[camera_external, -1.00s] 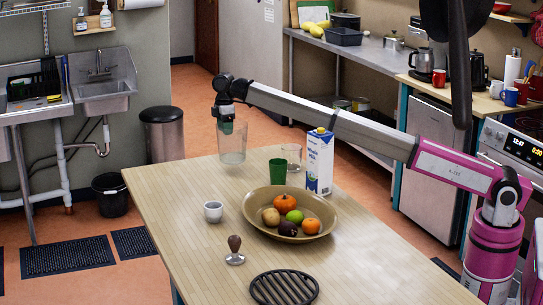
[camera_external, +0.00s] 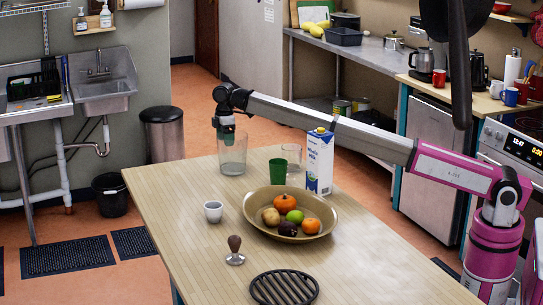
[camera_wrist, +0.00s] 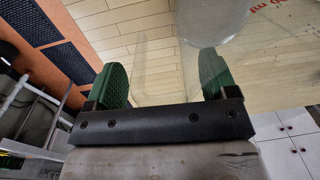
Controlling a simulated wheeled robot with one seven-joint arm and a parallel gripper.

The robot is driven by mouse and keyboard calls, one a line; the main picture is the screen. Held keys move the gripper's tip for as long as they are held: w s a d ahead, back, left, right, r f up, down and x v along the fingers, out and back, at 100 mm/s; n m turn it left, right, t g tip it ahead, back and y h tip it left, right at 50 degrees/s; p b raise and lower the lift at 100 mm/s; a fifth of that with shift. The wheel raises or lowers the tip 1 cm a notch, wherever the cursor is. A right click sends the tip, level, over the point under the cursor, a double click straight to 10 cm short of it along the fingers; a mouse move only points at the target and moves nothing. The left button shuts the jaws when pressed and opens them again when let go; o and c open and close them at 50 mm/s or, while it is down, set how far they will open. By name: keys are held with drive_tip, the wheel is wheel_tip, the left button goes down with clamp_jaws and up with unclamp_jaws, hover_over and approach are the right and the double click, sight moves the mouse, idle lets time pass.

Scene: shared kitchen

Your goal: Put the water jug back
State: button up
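The water jug (camera_external: 233,158), a clear glass vessel, is upright at the far end of the wooden table. My gripper (camera_external: 226,128) is at its rim, pointing down, and holds it. The jug's base is at or just above the tabletop; I cannot tell whether it touches. In the wrist view the green finger pads of my gripper (camera_wrist: 163,82) stand apart, with the clear glass of the jug (camera_wrist: 217,22) around and beyond them. The exact contact is hard to see through the glass.
A green cup (camera_external: 277,173), a drinking glass (camera_external: 291,154) and a milk carton (camera_external: 319,165) stand to the right of the jug. A fruit bowl (camera_external: 254,226), white cup (camera_external: 213,211), tamper (camera_external: 235,255) and black trivet (camera_external: 284,287) are nearer. The table's left part is clear.

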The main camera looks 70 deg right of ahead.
drive_tip(key=r, duration=1.2)
drive_tip(key=shift+w+d+r, duration=0.15)
drive_tip(key=shift+w+d, duration=0.1)
